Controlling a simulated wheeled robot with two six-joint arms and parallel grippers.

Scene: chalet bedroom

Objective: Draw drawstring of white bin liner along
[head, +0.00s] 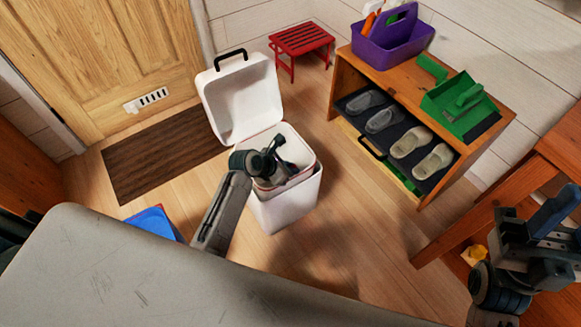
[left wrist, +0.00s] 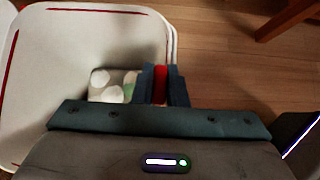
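The white bin (head: 290,208) stands on the floor with its lid (head: 243,97) swung open. The white bin liner (left wrist: 75,60) lines it, and its red drawstring (left wrist: 95,11) shows as thin lines along the rim. My left gripper (head: 280,160) reaches over the bin's mouth. In the left wrist view my left gripper (left wrist: 163,85) has a red piece of the drawstring between its close-set fingers, at the right side of the liner. Dotted white and green contents (left wrist: 110,85) show inside, partly hidden by the gripper. My right gripper (head: 550,220) is at the right edge, away from the bin; its opening is unclear.
A shoe bench (head: 350,65) holds slippers, a purple caddy (head: 392,40) and a green dustpan (head: 460,103). A red stool (head: 301,42) stands behind the bin. A brown mat (head: 165,155) lies by the door. Bare floor lies right of the bin.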

